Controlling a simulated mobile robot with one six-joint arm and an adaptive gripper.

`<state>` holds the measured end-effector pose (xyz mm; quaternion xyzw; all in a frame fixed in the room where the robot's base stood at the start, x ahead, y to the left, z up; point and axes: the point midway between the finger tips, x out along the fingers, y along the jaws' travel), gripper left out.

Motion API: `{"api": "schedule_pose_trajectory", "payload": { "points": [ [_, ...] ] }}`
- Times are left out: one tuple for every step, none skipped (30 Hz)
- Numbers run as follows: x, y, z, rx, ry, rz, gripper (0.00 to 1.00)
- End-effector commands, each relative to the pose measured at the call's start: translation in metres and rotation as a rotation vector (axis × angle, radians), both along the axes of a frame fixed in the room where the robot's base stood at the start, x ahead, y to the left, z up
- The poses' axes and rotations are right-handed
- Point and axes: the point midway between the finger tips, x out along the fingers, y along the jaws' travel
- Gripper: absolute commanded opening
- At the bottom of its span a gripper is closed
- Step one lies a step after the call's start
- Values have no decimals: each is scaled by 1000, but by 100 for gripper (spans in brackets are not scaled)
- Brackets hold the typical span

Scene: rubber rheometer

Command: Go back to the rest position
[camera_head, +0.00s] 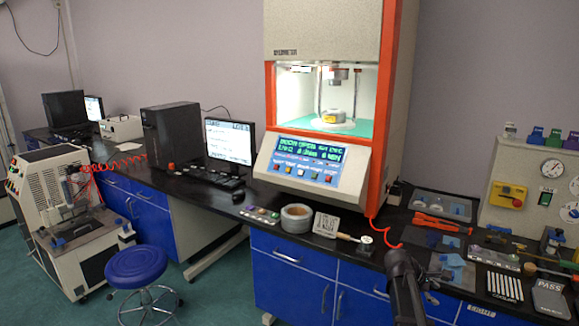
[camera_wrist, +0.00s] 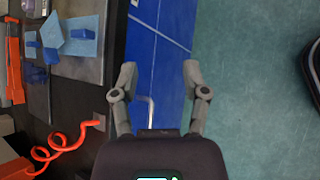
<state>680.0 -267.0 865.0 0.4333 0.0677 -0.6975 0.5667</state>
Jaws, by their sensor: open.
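My gripper (camera_wrist: 158,80) is open and empty in the wrist view, with its two fingers apart over the blue cabinet front and the floor. In the head view my arm rises at the lower right, in front of the black bench, and its fingertips cannot be made out clearly. The rheometer (camera_head: 312,165) stands on the bench with its lit chamber open to view.
The black bench (camera_head: 265,222) carries a tape roll (camera_head: 296,218), a tray (camera_head: 445,206) with blue pieces, and a PASS plate (camera_head: 550,297). A coiled orange cable (camera_wrist: 55,152) hangs near my gripper. A blue stool (camera_head: 136,266) stands on the floor. Open floor (camera_wrist: 235,90) lies beside the cabinets.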

Motion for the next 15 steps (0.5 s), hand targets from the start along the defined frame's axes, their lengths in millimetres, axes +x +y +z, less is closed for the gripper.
{"api": "schedule_pose_trajectory", "payload": {
  "points": [
    [-12,19,-16,50,-49,-38,59],
    [-16,28,-22,81,-79,-66,59],
    [-22,42,-31,123,-117,-103,59],
    [-26,51,-37,154,-144,-132,59],
    [-30,61,-43,185,-170,-162,59],
    [-36,74,-50,226,-202,-203,59],
    [-41,84,-56,257,-224,-234,59],
    [-45,94,-61,287,-246,-266,59],
    [-51,107,-68,327,-273,-310,59],
    [-56,117,-74,357,-292,-343,59],
    [-61,127,-79,387,-308,-378,59],
    [-68,139,-85,425,-329,-426,59],
    [-73,149,-89,454,-342,-461,59],
    [-78,159,-94,482,-355,-496,59],
    [-85,171,-99,515,-368,-542,59]
  ]
}}
